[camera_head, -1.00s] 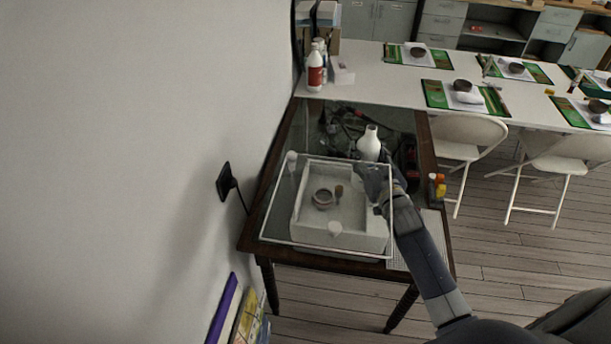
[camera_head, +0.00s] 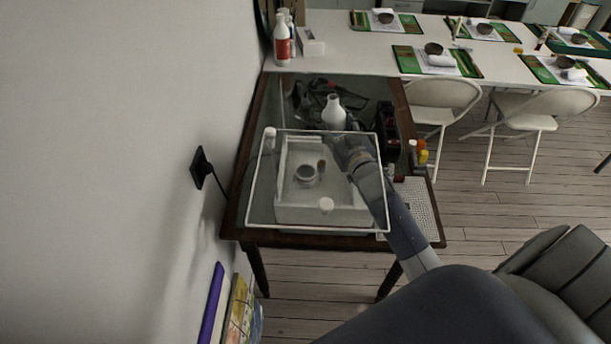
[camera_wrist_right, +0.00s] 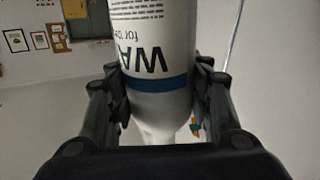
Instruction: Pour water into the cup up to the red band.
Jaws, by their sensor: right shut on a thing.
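My right gripper (camera_head: 335,132) is shut on a white bottle (camera_head: 334,112), at the back of a pale open box on the table. In the right wrist view the bottle (camera_wrist_right: 158,60) sits between both fingers (camera_wrist_right: 158,90); it has a blue band and upside-down lettering starting "WA". It looks roughly upright in the head view. A small round grey-brown cup (camera_head: 306,175) stands inside the box, in front and to the left of the gripper. A red band on it cannot be made out, nor any water level. My left gripper is not in view.
The pale box (camera_head: 290,212) sits within a thin white frame (camera_head: 250,190) on a dark-edged table (camera_head: 232,215). A small white piece (camera_head: 326,205) is at its front. Dark tools clutter the table's back. A wall is close on the left; folding chairs (camera_head: 440,98) stand right.

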